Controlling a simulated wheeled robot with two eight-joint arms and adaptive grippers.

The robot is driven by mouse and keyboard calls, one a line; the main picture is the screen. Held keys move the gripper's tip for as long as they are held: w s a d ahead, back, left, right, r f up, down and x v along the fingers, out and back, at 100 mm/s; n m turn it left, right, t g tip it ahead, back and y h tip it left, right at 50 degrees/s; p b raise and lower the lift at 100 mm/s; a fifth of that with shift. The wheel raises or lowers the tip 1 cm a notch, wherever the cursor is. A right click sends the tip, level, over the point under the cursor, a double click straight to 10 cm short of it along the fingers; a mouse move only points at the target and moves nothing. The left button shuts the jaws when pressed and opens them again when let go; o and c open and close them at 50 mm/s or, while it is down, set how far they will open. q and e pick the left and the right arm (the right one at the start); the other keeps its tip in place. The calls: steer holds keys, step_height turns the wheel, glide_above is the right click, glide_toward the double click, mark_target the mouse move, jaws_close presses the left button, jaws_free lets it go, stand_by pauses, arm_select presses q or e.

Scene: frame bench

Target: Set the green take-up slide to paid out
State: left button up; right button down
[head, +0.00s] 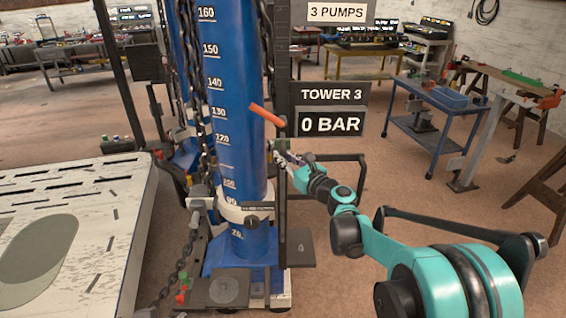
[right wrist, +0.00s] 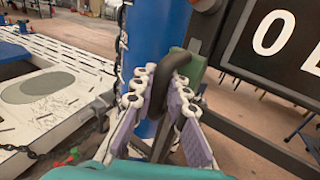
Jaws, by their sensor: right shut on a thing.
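The green take-up slide (right wrist: 197,66) is a small green block on the side of the dark upright by the blue tower (head: 228,90). A dark curved handle (right wrist: 176,62) comes out of it. My right gripper (right wrist: 158,88) has its fingers on both sides of this handle and is shut on it. In the head view the gripper (head: 287,160) reaches the slide from the right, and its fingers hide part of the slide. I cannot read a marking for the slide's position. My left gripper is not in view.
An orange bar (head: 270,115) sticks out just above the slide. The sign panel (head: 330,108) reads TOWER 3 and 0 BAR. A dark frame bar (head: 335,157) runs beside my right wrist. Chains (head: 195,70) hang along the tower. A white slotted platform (head: 110,205) stands at left.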

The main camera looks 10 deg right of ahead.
steer(key=shift+r, duration=0.45)
steer(key=shift+w+d, duration=0.1)
steer(key=shift+r, duration=0.1)
steer(key=c, duration=1.5)
jaws_free()
steer(key=shift+c, duration=0.2)
steer(key=shift+o, duration=0.3)
steer(key=shift+s+d, duration=0.15)
steer(key=shift+s, duration=0.3)
steer(key=v, duration=1.1)
